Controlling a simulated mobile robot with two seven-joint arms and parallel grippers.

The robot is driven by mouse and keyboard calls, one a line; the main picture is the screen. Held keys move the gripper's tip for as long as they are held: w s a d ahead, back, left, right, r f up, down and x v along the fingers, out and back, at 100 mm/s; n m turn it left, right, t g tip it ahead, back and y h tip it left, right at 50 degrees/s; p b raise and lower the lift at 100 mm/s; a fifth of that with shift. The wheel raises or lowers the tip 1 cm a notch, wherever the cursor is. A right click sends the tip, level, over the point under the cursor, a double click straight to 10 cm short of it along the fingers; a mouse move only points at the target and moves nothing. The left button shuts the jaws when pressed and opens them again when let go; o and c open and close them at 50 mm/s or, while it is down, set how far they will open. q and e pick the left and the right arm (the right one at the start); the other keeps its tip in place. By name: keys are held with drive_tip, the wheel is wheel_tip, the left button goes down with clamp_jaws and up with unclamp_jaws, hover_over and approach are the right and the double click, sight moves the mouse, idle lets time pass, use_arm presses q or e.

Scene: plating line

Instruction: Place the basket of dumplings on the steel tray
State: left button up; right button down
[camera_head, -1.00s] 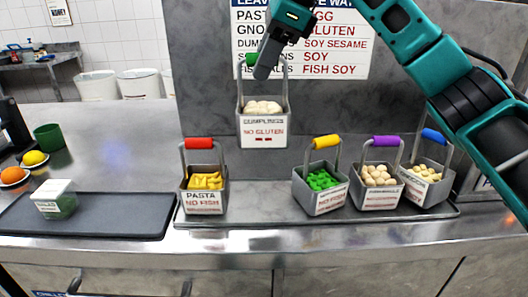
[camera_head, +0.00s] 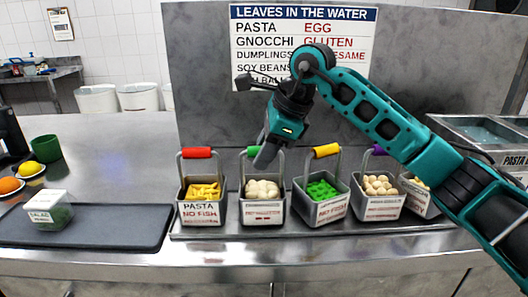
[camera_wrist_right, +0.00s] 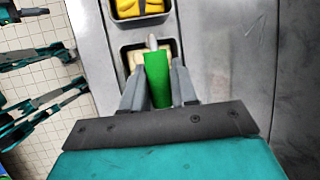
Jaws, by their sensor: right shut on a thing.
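The basket of dumplings (camera_head: 263,211) is a grey basket with white dumplings, a label on its front and a green handle. It stands level in the row on the steel tray (camera_head: 300,230), between the pasta basket (camera_head: 203,212) and the basket of green pieces (camera_head: 323,211). It appears to rest on the tray, though its underside is hidden. My right gripper (camera_head: 264,158) reaches down from above and is shut on the green handle. The right wrist view shows the green handle (camera_wrist_right: 158,80) between the two fingers.
To the right on the tray stand a purple-handled basket (camera_head: 378,206) and another basket (camera_head: 419,205) partly behind my arm. A dark mat (camera_head: 120,228) with a salad box (camera_head: 48,212) lies left. Bare steel counter (camera_head: 115,160) is behind the mat.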

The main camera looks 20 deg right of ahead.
drive_tip(key=shift+r, duration=0.1)
drive_tip(key=c, duration=0.9)
unclamp_jaws()
use_arm(q)
drive_tip(key=shift+s, duration=0.1)
use_arm(e)
drive_tip(key=shift+o, duration=0.2)
use_arm(q)
drive_tip(key=shift+s+a+p, duration=0.15)
drive_tip(key=shift+a+p, duration=0.1)
drive_tip(key=shift+p, duration=0.15)
use_arm(e)
drive_tip(key=v, duration=1.2)
use_arm(q)
drive_tip(key=shift+r, duration=0.1)
use_arm(e)
drive_tip(key=shift+s, duration=0.15)
